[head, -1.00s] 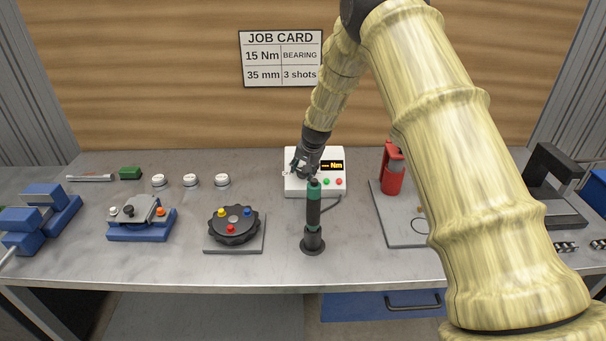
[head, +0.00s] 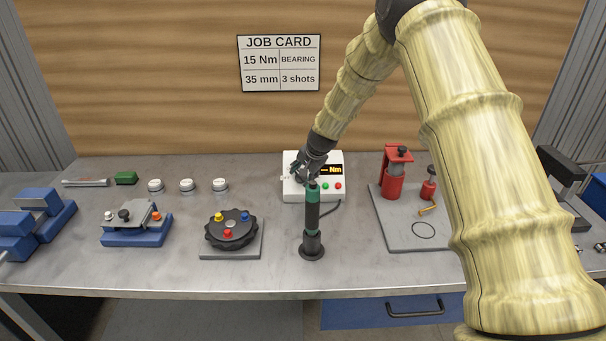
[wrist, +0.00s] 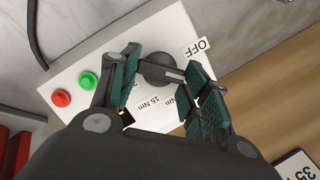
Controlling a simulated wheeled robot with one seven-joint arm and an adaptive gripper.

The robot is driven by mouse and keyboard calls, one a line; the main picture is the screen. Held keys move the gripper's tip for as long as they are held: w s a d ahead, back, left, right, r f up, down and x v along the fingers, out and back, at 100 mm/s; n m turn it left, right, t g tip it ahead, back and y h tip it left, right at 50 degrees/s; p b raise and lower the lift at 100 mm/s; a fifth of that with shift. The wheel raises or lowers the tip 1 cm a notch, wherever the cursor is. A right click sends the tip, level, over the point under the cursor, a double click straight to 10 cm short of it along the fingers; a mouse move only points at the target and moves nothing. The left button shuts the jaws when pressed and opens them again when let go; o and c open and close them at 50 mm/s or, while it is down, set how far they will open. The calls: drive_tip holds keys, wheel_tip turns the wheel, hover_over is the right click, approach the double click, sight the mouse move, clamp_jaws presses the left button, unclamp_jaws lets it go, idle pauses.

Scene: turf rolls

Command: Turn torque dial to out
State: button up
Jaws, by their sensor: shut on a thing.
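The white torque controller (head: 328,192) stands at the back middle of the bench, with a lit "Nm" display, a green and a red button. In the wrist view, its dark round torque dial (wrist: 158,68) lies between the fingers of my gripper (wrist: 163,62), which is shut on it. The dial's light-edged pointer bar points toward the right finger. A label reading OFF (wrist: 190,47) is beside the dial; "15 Nm" and another "Nm" label show below it, partly covered by the fingers. In the head view, my gripper (head: 304,166) hides the dial.
A green-topped black driver (head: 312,215) stands upright just in front of the controller. A round black dial fixture (head: 231,230) and a blue fixture (head: 136,234) are to the left. A red press (head: 393,178) on a grey plate is to the right, close to my arm.

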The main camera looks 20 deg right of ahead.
drive_tip(key=o, duration=1)
drive_tip(key=shift+r, duration=0.1)
drive_tip(key=v, duration=1.1)
drive_tip(key=shift+s+d+r, duration=0.1)
drive_tip(key=shift+s+r, duration=0.15)
drive_tip(key=shift+r, duration=0.05)
